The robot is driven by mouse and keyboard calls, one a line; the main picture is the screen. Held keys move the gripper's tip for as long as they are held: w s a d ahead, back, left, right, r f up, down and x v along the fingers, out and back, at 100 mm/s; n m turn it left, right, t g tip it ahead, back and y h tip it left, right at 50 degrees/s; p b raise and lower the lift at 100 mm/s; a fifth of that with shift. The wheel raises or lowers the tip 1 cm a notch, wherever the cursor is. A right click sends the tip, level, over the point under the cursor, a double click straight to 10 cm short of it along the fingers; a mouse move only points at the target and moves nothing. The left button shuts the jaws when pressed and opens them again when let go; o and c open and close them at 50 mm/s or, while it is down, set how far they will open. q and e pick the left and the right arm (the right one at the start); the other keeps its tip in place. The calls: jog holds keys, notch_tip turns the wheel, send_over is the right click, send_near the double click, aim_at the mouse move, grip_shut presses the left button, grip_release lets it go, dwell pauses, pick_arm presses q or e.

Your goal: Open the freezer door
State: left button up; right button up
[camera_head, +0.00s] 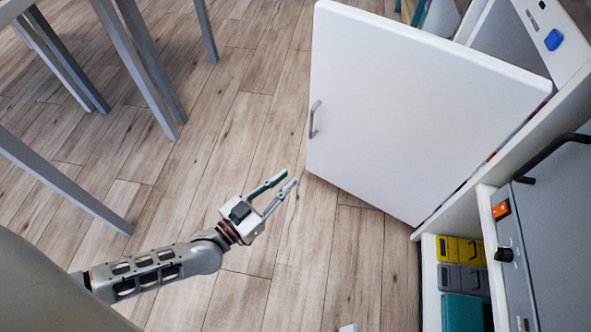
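A white freezer door (400,100) stands swung wide open, hinged at its right side to a white cabinet (515,140). A small grey handle (314,119) sits near the door's left edge. My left gripper (282,189) is to the left of and below the door's lower left corner in the picture, apart from the door and handle. Its two fingers are spread and nothing is between them. The inside of the freezer is mostly hidden behind the door.
Grey metal legs (140,60) stand at the upper left. A grey appliance front with a black handle (550,155) is at the right. Yellow, grey and teal boxes (463,280) sit in a low shelf. The wooden floor (255,110) between is clear.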

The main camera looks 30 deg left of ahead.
pick_arm(q)
jog(key=v, duration=0.7)
jog(key=shift+s, duration=0.25)
jog(key=shift+a, duration=0.1)
